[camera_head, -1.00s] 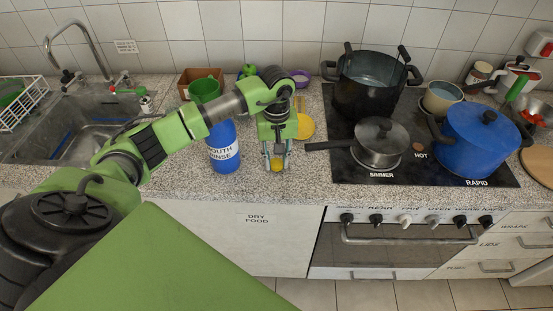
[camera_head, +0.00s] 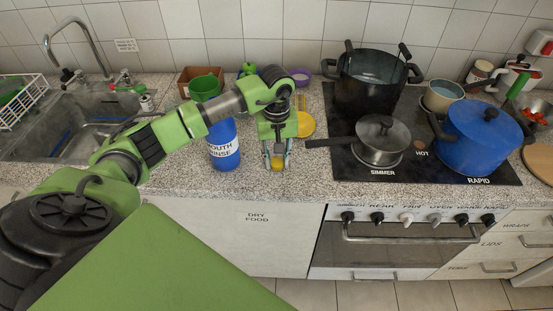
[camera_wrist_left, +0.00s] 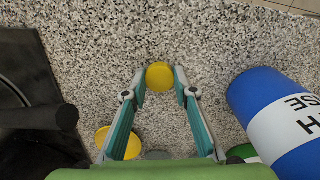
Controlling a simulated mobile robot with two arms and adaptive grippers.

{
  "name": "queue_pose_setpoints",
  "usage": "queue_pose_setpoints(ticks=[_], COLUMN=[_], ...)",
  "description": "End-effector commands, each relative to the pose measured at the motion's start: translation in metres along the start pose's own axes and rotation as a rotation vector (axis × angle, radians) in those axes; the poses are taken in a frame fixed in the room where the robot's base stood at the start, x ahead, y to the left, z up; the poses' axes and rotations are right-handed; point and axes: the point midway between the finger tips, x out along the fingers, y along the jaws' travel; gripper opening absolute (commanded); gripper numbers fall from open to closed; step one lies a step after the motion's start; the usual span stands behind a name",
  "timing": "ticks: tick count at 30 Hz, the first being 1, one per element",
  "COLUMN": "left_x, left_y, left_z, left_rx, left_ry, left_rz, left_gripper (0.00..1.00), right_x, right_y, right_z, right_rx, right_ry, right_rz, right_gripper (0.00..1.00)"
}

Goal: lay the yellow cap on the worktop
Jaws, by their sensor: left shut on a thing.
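The small round yellow cap (camera_head: 277,164) is near the front of the speckled worktop (camera_head: 300,184), right of the blue bottle. My left gripper (camera_head: 276,160) points down and is shut on it. In the left wrist view the yellow cap (camera_wrist_left: 159,75) sits between the two fingertips of my left gripper (camera_wrist_left: 160,80), with bare worktop around it. I cannot tell whether the cap touches the worktop. My right gripper is not in view.
A blue bottle marked rinse (camera_head: 224,148) stands close to the left. Worktop in front is clear.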

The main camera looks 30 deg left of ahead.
Motion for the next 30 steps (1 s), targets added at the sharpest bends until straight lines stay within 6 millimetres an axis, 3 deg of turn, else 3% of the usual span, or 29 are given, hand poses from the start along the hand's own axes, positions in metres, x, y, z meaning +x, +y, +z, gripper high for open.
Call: queue_pose_setpoints(ticks=[1, 2, 3, 23, 26, 30], left_x=[0.011, 0.011, 0.011, 0.008, 0.000, -0.024], left_y=[-0.002, -0.002, -0.002, -0.002, -0.002, -0.001], left_z=[0.007, 0.007, 0.007, 0.006, 0.005, 0.003], left_rx=[0.003, 0.003, 0.003, 0.004, 0.004, 0.003], left_ry=[-0.017, -0.018, -0.018, -0.015, -0.013, -0.008], left_rz=[-0.013, -0.013, -0.013, -0.012, -0.010, -0.007], left_gripper=[0.00, 0.34, 0.44, 0.45, 0.45, 0.45], right_x=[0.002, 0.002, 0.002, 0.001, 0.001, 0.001], right_y=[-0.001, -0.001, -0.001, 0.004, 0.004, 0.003], right_z=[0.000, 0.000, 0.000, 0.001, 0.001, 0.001], right_rx=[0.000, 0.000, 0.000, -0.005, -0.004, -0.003], right_ry=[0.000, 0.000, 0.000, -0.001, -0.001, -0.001], right_rz=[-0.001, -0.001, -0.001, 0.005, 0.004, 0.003], right_gripper=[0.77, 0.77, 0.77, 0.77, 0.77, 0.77])
